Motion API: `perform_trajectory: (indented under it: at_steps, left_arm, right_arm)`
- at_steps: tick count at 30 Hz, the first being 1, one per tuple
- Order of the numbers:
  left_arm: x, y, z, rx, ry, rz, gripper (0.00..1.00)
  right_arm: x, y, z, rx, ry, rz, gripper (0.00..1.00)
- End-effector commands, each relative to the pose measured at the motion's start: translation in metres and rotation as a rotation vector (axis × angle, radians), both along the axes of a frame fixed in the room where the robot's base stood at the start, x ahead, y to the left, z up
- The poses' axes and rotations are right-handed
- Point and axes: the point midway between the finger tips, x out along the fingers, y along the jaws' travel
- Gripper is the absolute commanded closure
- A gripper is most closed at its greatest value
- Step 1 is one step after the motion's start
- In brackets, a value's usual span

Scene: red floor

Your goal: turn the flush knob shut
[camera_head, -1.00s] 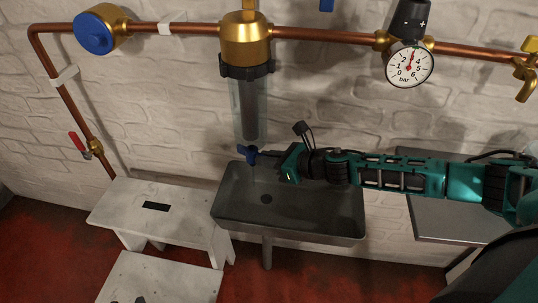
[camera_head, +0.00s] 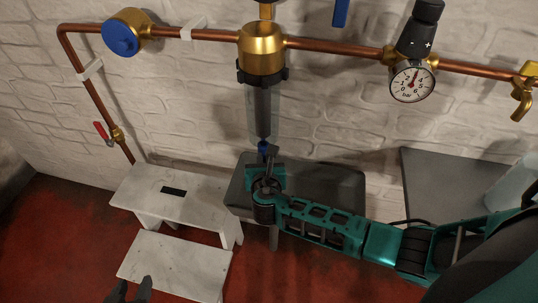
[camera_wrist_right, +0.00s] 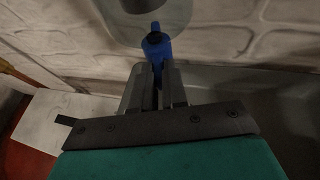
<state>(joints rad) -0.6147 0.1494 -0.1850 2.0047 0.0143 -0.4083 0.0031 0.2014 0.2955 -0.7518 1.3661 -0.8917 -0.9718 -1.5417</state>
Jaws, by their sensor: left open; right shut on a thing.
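The blue flush knob (camera_head: 263,146) sits at the bottom of the clear filter bowl (camera_head: 262,110), which hangs under a brass head on the copper pipe. My right gripper (camera_head: 268,158) is at the knob from below and in front. In the right wrist view the two dark fingers (camera_wrist_right: 157,84) are closed on the lower part of the blue knob (camera_wrist_right: 156,46), whose upper end shows above them. My left gripper (camera_head: 130,290) shows only as dark fingertips at the bottom edge, open, in front of the step stool and far from the knob.
A grey sink (camera_head: 330,187) lies below the filter, partly hidden by my right arm. A white step stool (camera_head: 180,262) stands to its left on the red floor. A pressure gauge (camera_head: 412,84), a blue-capped valve (camera_head: 121,34) and a red-handled valve (camera_head: 101,132) sit on the pipework.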

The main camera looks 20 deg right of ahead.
Motion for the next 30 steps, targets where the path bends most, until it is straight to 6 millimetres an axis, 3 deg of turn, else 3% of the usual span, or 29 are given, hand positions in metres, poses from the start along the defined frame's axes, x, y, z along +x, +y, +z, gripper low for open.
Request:
perform_trajectory:
  at_steps: [12,30]
  left_arm:
    - [0.0013,-0.0006,0.0023,-0.001,-0.007,0.002,0.57]
    - [0.0016,-0.002,0.0021,-0.003,-0.004,0.0,0.57]
  right_arm:
    - [0.0064,0.011,0.0002,0.001,-0.002,-0.236,1.0]
    - [0.0082,0.0115,0.0005,0.0,-0.002,-0.287,1.0]
